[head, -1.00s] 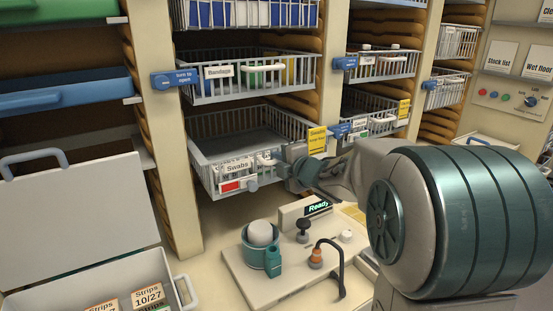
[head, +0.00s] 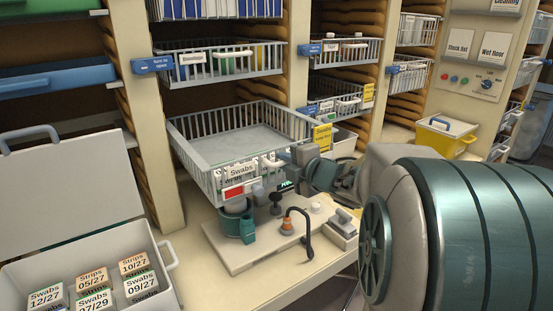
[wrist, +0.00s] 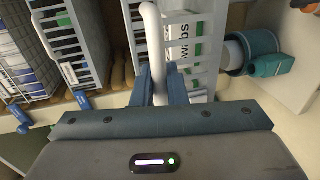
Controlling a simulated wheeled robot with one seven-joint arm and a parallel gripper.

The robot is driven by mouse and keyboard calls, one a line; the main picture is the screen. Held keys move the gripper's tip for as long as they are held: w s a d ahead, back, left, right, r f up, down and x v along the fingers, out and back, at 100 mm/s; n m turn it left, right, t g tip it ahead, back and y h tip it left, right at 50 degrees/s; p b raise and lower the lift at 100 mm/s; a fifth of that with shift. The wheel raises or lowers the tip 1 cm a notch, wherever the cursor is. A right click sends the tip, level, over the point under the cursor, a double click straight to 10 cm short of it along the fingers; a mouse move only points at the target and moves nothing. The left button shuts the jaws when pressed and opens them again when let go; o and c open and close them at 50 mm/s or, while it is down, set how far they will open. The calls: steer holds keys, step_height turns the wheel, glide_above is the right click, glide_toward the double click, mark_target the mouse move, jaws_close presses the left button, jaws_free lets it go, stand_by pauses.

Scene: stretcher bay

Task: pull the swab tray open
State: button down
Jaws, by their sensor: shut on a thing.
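My gripper (head: 277,164) is at the right part of the tray's front, partly hidden by the arm. In the wrist view my gripper (wrist: 159,84) is shut on the tray's white handle (wrist: 154,40), with one blue finger on each side. The label shows sideways beside it.
A device board (head: 228,262) with a teal cup, a knob and a hooked tube sits below the tray front. An open box (head: 145,285) of labelled packs stands at lower left. The bandage basket (head: 215,72) hangs above. A yellow bin (head: 440,142) is at right.

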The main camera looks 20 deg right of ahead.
steer(key=shift+f+v, duration=0.25)
steer(key=shift+v, duration=0.9)
steer(key=c, duration=1.5)
jaws_free()
steer(key=shift+s, duration=0.1)
steer(key=shift+c, duration=0.2)
steer(key=v, duration=1.3)
steer(key=shift+s+r, duration=0.15)
steer(key=shift+s, duration=0.25)
steer(key=shift+d, duration=0.1)
